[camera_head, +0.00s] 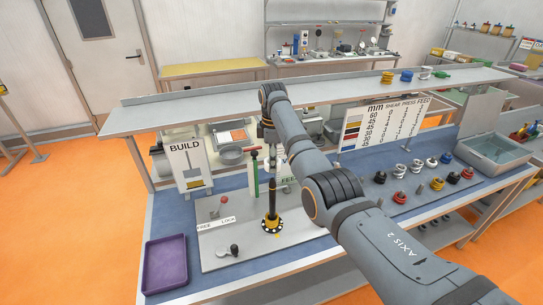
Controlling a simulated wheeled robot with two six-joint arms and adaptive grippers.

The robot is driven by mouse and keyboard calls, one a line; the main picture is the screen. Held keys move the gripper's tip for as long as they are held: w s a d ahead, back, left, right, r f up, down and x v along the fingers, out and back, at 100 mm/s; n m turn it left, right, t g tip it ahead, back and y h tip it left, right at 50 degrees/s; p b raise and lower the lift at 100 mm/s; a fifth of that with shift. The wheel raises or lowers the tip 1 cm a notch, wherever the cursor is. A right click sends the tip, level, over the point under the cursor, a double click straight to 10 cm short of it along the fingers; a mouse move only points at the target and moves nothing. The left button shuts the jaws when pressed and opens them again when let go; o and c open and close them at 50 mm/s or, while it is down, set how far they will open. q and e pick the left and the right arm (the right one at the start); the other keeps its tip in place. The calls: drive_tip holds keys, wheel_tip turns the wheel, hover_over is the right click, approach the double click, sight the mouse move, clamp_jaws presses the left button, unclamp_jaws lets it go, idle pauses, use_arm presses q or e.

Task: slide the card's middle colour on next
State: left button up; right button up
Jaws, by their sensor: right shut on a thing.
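The BUILD card (188,165) stands upright at the left of the bench. It shows a grey stem over stacked bands with yellow among them; the middle band is too small to read surely. My right gripper (271,212) points straight down, with its dark fingers shut on a yellow piece (272,223). My left gripper is not in view.
Several coloured pieces on short posts (437,184) stand at the right, partly behind my arm. A purple tray (165,264) is empty at the left. A red-knobbed lever (224,200) and a black knob (234,250) stand on the plate. A number chart (380,122) stands behind.

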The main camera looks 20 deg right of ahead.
sight(272, 179)
drive_tip(key=shift+s+f, duration=0.35)
drive_tip(key=shift+s, duration=0.05)
drive_tip(key=shift+w+f, duration=0.15)
drive_tip(key=shift+f, duration=0.4)
drive_tip(key=shift+w+f, duration=0.15)
drive_tip(key=shift+f, duration=1)
drive_tip(key=shift+s+f, duration=0.15)
drive_tip(key=shift+f, duration=1.2)
drive_tip(key=shift+f, duration=0.1)
